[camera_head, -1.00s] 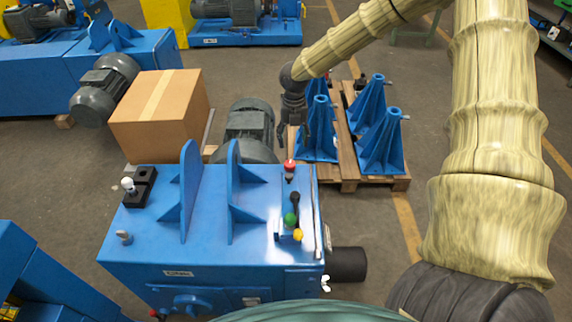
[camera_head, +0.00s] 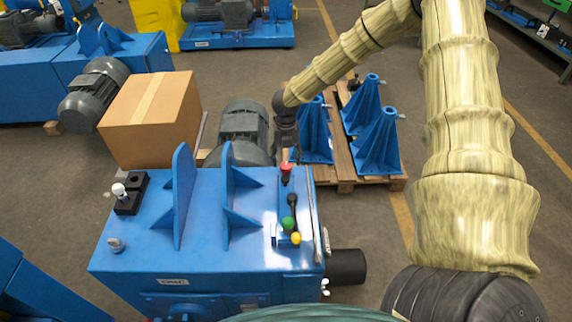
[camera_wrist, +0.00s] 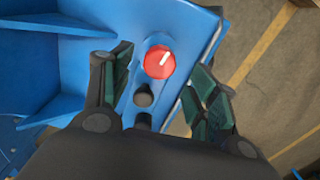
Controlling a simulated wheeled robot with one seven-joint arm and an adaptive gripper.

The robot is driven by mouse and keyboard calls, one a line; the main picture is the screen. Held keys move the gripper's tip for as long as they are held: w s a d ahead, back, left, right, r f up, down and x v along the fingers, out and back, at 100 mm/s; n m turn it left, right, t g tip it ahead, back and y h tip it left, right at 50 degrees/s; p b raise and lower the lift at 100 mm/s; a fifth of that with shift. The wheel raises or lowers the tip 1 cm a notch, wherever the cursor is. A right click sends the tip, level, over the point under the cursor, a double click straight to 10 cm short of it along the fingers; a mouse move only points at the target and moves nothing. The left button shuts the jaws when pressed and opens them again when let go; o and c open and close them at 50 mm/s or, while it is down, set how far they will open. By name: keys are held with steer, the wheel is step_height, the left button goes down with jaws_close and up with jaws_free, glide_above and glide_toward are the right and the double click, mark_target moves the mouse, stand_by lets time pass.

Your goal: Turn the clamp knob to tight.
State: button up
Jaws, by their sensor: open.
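A red round knob with a white pointer line, which looks like the clamp knob (camera_wrist: 160,61), stands on the blue machine's control strip. In the wrist view its white line points up and slightly right. In the head view the red knob (camera_head: 286,168) is at the far end of the strip on the machine top. My gripper (camera_wrist: 162,68) is open, one finger on each side of the knob in that view, with gaps on both sides and nothing held. In the head view my gripper (camera_head: 290,153) is just above and behind the knob; its fingertips are small there.
A black lever (camera_head: 293,200), a green knob (camera_head: 288,224) and a yellow knob (camera_head: 296,239) are on the same strip. Upright blue plates (camera_head: 184,195) stand to the left. A motor (camera_head: 242,132), a cardboard box (camera_head: 150,120) and blue stands (camera_head: 377,140) on a pallet are behind.

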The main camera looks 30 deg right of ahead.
mark_target(286, 165)
steer(key=shift+f, duration=2.1)
steer(key=c, duration=1)
